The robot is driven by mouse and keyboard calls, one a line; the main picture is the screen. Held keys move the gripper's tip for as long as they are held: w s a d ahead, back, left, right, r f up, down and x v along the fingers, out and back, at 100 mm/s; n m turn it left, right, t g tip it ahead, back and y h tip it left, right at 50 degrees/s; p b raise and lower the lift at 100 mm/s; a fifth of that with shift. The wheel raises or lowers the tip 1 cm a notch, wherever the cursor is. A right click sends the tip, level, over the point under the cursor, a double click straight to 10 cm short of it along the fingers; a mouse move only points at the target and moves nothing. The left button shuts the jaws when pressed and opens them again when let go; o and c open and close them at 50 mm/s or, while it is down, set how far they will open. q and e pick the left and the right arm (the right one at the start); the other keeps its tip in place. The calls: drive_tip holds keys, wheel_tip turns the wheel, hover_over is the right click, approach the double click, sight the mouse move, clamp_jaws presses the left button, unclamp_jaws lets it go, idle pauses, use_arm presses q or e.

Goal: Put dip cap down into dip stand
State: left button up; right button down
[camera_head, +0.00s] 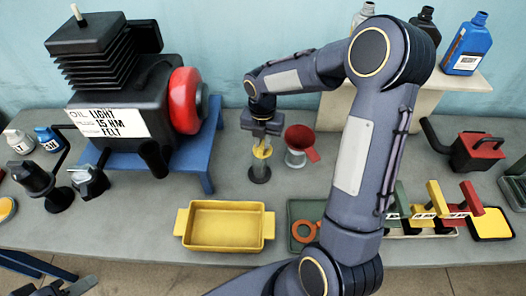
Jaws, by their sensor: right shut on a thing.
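My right gripper (262,139) points straight down in the middle of the table. It is shut on the yellow dip cap (262,152), of which only a small part shows below the fingers. The dark dip stand (259,174) stands upright on the table directly under the cap. The cap appears to be at the stand's top; I cannot tell whether it is seated or just above. A part of what looks like my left gripper (75,288) shows at the bottom left edge, cut off by the frame, away from the stand.
A red funnel (300,140) stands close to the right of the stand. A blue bench (205,165) with a black engine (130,100) is to the left. A yellow tray (222,242) lies in front. A green tray (300,212) is partly behind my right arm.

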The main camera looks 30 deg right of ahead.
wheel_tip(320, 180, up, 4)
drive_tip(key=p, duration=0.3)
drive_tip(key=shift+r, duration=1.6)
drive_tip(key=r, duration=0.1)
drive_tip(key=a+r, duration=0.1)
drive_tip(key=r, duration=0.1)
drive_tip(key=shift+a+r+b, duration=0.1)
drive_tip(key=shift+r+b, duration=0.05)
drive_tip(key=shift+b, duration=0.15)
drive_tip(key=shift+p, duration=0.3)
wheel_tip(320, 180, down, 8)
drive_tip(key=b, duration=0.6)
drive_tip(key=shift+f, duration=0.5)
